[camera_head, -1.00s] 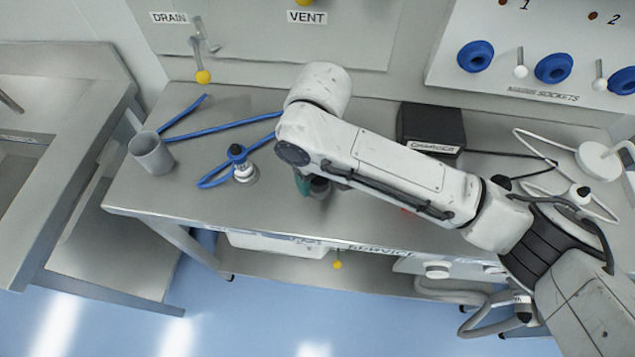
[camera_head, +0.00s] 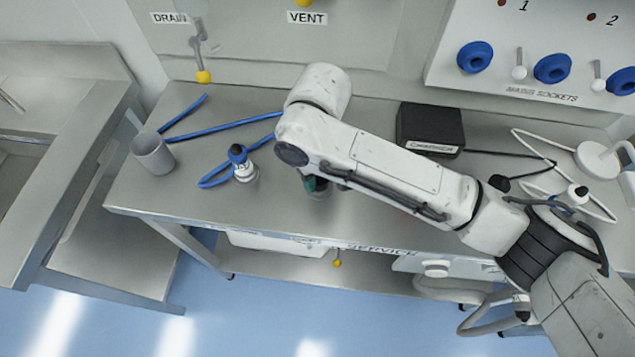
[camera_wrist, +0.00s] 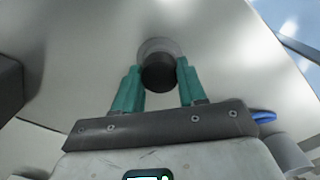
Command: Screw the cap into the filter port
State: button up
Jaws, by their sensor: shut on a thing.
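In the wrist view, the green fingers of my gripper (camera_wrist: 158,70) stand on either side of a black round cap (camera_wrist: 158,76) and are shut on it. A grey round piece (camera_wrist: 157,45) shows just beyond the cap, in line with it. It may be the filter port, but I cannot tell, nor how far the cap sits in it. In the head view, my gripper (camera_head: 316,186) is low over the steel bench, mostly hidden under my arm.
A panel with blue sockets (camera_head: 552,68) stands behind. The front left bench is clear.

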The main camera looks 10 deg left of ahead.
grip_shut()
jog(key=shift+r, duration=0.1)
jog(key=shift+r+p, duration=3.6)
jog(key=shift+p, duration=0.35)
jog(key=shift+f, duration=0.1)
